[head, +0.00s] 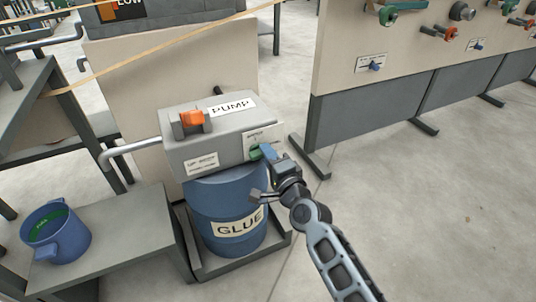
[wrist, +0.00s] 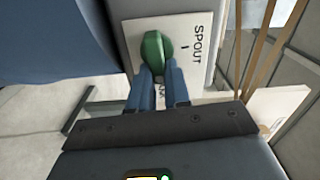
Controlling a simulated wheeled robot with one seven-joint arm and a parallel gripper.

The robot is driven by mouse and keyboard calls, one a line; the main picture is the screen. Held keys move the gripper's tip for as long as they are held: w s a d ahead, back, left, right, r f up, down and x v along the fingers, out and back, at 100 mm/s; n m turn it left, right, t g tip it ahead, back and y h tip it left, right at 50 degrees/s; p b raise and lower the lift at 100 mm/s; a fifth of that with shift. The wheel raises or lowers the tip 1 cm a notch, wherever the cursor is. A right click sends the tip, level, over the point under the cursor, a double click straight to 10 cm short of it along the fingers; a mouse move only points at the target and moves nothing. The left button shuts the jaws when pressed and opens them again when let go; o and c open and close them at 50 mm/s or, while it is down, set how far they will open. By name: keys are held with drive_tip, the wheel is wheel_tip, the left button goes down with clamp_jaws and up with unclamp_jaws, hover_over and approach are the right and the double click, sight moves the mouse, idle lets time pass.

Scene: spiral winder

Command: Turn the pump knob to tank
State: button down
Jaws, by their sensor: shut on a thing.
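The green knob (wrist: 153,50) sits on a white label plate (wrist: 200,30) on the grey pump box (head: 215,140). The plate reads SPOUT on one side, and the lettering on the other side is mostly hidden by my fingers. In the wrist view the knob's length runs roughly along my fingers. My gripper (wrist: 158,75) is shut on the knob, with its blue fingers at the knob's near end. In the head view my gripper (head: 265,152) reaches the box's front right, and the knob (head: 255,154) shows only partly beside it.
The box tops a blue GLUE barrel (head: 215,205) on a low tray. An orange switch (head: 191,118) stands on the box. A blue pot (head: 56,235) rests on a grey table at the left. A pegboard stand (head: 340,100) rises behind right. The floor at the right is clear.

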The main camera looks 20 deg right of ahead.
drive_tip(key=shift+f+m, duration=0.2)
drive_tip(key=shift+m, duration=0.4)
drive_tip(key=c, duration=1.1)
unclamp_jaws()
drive_tip(key=shift+s, duration=3.9)
